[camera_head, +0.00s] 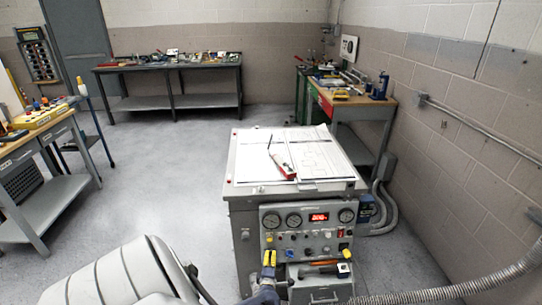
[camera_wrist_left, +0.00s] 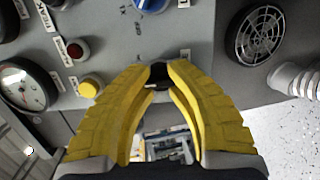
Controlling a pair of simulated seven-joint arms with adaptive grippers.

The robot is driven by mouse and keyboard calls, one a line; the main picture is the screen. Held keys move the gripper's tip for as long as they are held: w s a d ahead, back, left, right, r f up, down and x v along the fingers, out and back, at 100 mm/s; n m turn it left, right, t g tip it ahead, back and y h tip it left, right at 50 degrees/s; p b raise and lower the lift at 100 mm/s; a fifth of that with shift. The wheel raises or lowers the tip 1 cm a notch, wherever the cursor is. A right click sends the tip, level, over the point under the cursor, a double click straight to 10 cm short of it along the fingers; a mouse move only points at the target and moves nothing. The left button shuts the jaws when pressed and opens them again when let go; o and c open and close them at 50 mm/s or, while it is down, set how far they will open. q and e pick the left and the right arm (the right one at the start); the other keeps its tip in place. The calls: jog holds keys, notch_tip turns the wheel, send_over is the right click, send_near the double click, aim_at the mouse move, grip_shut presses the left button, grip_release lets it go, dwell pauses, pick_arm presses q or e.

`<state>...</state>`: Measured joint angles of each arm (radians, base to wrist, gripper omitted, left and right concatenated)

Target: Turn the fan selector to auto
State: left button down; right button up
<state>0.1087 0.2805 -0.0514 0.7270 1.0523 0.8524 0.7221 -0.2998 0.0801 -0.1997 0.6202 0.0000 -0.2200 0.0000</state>
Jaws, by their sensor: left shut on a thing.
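The grey cabinet's control panel (camera_head: 306,228) faces me, with gauges, a lit red display, small knobs and buttons. My left gripper (camera_head: 269,258), with yellow fingers, is at the lower left of this panel. In the left wrist view its fingertips (camera_wrist_left: 159,76) close on a small black knob (camera_wrist_left: 160,70), apparently the fan selector. The fingers cover most of the knob, so its pointer and label cannot be read. A blue knob (camera_wrist_left: 152,4) sits apart from the fingers. My right gripper is in no view.
In the wrist view, a yellow button (camera_wrist_left: 90,87), a red button (camera_wrist_left: 76,49) and a gauge (camera_wrist_left: 27,87) lie left of the fingers. A round fan grille (camera_wrist_left: 263,34) and a ribbed conduit (camera_wrist_left: 296,79) are at right. Papers (camera_head: 305,155) lie on the cabinet top.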

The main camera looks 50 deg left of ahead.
pick_arm(q)
jog(key=shift+s+a+r, duration=0.1)
jog(key=shift+s+a, duration=0.1)
jog(key=shift+a, duration=0.2)
jog(key=c, duration=1.4)
grip_release()
jog(key=shift+c, duration=0.2)
jog(key=o, duration=0.4)
jog(key=shift+w+d, duration=0.1)
jog(key=shift+d, duration=0.15)
jog(key=shift+c, duration=0.2)
jog(key=v, duration=1.2)
jog(key=shift+c, duration=0.3)
